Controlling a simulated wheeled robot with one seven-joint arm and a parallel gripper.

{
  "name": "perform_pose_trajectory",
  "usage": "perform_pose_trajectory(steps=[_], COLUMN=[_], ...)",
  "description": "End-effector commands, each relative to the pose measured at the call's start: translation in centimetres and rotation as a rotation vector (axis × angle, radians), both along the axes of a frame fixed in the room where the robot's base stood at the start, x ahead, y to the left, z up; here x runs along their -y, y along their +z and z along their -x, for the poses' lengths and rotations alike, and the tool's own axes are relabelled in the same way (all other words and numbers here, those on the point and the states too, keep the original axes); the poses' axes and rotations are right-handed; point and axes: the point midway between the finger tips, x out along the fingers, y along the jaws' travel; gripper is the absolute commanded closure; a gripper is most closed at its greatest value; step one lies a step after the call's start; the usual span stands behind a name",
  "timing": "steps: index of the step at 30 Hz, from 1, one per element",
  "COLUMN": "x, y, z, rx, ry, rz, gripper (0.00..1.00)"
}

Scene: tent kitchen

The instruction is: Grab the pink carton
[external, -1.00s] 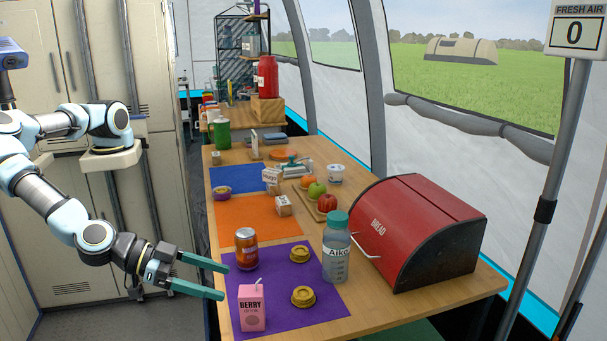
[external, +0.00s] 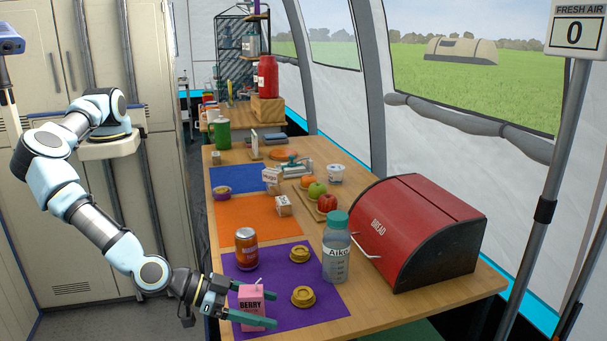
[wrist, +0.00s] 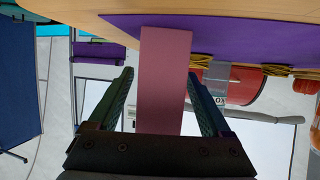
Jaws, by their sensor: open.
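The pink carton (external: 251,303), marked BERRY and with a straw, stands upright on the purple mat (external: 325,299) near the table's front left corner. My gripper (external: 268,303) is open, low over the mat, with one green finger in front of the carton and the other behind it. In the wrist view the carton (wrist: 163,75) is between the two open fingers (wrist: 160,100), with a gap visible on each side. One finger hides the lower front of the carton in the external view.
An orange-brown can (external: 246,249) stands behind the carton. Two gold round pieces (external: 302,296) and a teal-capped bottle (external: 336,250) are to its right. A red bread box (external: 419,230) stands farther right. Orange and blue mats with small items lie farther back.

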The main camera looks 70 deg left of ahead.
Motion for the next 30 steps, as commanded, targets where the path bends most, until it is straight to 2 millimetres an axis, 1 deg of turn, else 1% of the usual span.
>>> perform_pose_trajectory(steps=[3, 10, 30], x=[0.12, 0.17, 0.16], y=[-0.31, -0.39, -0.35], z=[-0.67, -0.68, -0.67], rx=[0.0, 0.0, 0.0], ry=[0.0, -0.001, -0.001], rz=[-0.001, -0.001, 0.0], gripper=[0.18, 0.19, 0.94])
